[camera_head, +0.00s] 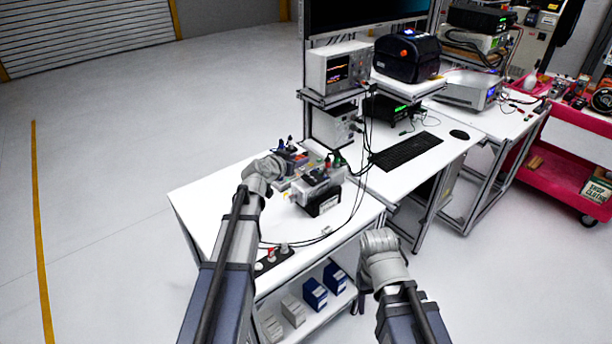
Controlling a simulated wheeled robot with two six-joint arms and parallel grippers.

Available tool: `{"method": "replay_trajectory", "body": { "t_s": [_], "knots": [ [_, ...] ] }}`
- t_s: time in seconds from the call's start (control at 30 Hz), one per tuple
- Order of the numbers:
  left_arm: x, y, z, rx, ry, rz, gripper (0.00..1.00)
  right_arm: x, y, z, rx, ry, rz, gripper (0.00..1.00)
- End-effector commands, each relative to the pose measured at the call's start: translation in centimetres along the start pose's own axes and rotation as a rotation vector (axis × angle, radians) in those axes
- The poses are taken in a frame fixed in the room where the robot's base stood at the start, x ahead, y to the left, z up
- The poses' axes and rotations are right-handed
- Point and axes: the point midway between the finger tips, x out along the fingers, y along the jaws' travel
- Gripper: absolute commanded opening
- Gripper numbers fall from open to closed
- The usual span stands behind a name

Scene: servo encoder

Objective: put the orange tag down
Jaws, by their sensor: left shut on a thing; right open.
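My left gripper (279,163) is over the far left part of the white workbench (210,198), beside a cluster of small devices. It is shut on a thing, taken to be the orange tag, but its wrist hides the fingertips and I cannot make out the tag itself. Whether the held thing touches the bench cannot be told. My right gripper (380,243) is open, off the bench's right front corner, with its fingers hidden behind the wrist.
A grey boxed device (319,189) stands right of my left gripper, with black cables running over the bench. A dark strip with red and white knobs (273,258) lies near the front edge. Blue boxes (315,293) sit on the shelf below. The bench's left part is clear.

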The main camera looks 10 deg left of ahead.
Motion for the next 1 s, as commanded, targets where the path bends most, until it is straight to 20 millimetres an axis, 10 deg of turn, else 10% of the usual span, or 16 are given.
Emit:
{"method": "replay_trajectory", "body": {
  "t_s": [1.0],
  "knots": [
    [3.1,0.0,7.6,-0.001,0.000,0.000,0.00,8.2,-0.8,-0.5,0.000,0.000,0.000,0.61]
  ]
}}
